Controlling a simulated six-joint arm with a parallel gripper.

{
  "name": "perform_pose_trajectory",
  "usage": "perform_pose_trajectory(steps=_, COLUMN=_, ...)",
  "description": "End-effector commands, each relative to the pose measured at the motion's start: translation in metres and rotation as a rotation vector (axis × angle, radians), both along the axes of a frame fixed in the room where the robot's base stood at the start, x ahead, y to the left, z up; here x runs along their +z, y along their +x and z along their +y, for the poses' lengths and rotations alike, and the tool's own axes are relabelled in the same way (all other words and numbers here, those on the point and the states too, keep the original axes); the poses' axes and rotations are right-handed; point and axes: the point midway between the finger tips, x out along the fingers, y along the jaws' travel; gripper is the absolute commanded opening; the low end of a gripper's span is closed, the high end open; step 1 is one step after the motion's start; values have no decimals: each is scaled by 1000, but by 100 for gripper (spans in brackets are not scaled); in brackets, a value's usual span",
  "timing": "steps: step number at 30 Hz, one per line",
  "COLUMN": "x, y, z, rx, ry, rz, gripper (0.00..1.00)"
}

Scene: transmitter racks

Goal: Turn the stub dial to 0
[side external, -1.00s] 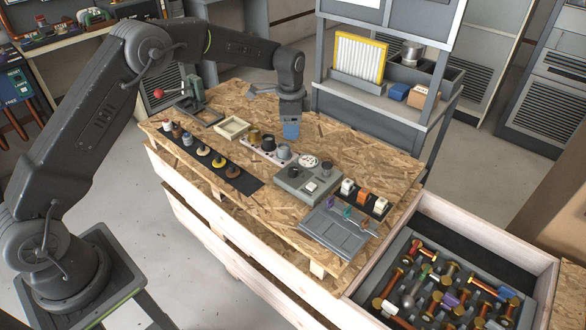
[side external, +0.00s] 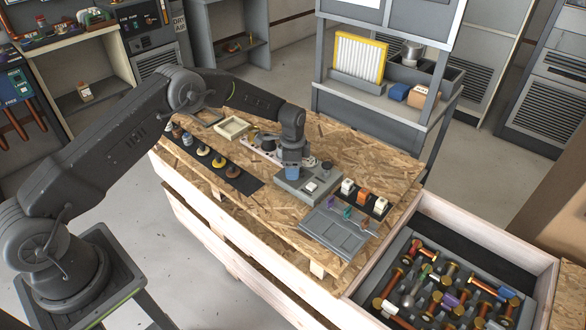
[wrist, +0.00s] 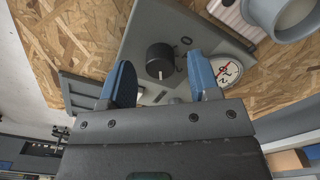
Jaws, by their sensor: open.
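The stub dial is a short black round knob (wrist: 159,57) on a grey panel box (wrist: 145,30), also seen in the side view (side external: 322,188). In the wrist view its white pointer line faces the bottom of the picture. A "0" mark (wrist: 186,41) is on the panel at the knob's upper right, away from the pointer. My gripper (wrist: 161,75) is open with blue fingers to the left and right of the knob in the picture; contact cannot be told. In the side view my gripper (side external: 291,172) is over the box and hides the knob.
A white round gauge (wrist: 224,71) with a red needle is close to the right finger. A grey cylinder (wrist: 280,14) stands at the upper right. Beside the box are a row of coloured parts (side external: 362,196) and a grey tray (side external: 334,232). Bare chipboard lies around.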

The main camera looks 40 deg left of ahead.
Motion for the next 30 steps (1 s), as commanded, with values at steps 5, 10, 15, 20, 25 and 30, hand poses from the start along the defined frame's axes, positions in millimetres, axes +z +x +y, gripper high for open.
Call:
perform_pose_trajectory(steps=5, x=-10, y=0, z=0, rx=0, ry=0, rz=0, gripper=56)
perform_pose_trajectory(steps=10, x=-10, y=0, z=0, rx=0, ry=1, rz=-1, gripper=56)
perform_pose_trajectory(steps=15, x=-10, y=0, z=0, rx=0, ry=0, rz=0, gripper=49)
perform_pose_trajectory(steps=20, x=-10, y=0, z=0, rx=0, ry=0, rz=0, gripper=34)
perform_pose_trajectory(steps=25, x=-10, y=0, z=0, rx=0, ry=0, rz=0, gripper=17)
perform_pose_trajectory(steps=30, x=-10, y=0, z=0, rx=0, ry=0, rz=0, gripper=7)
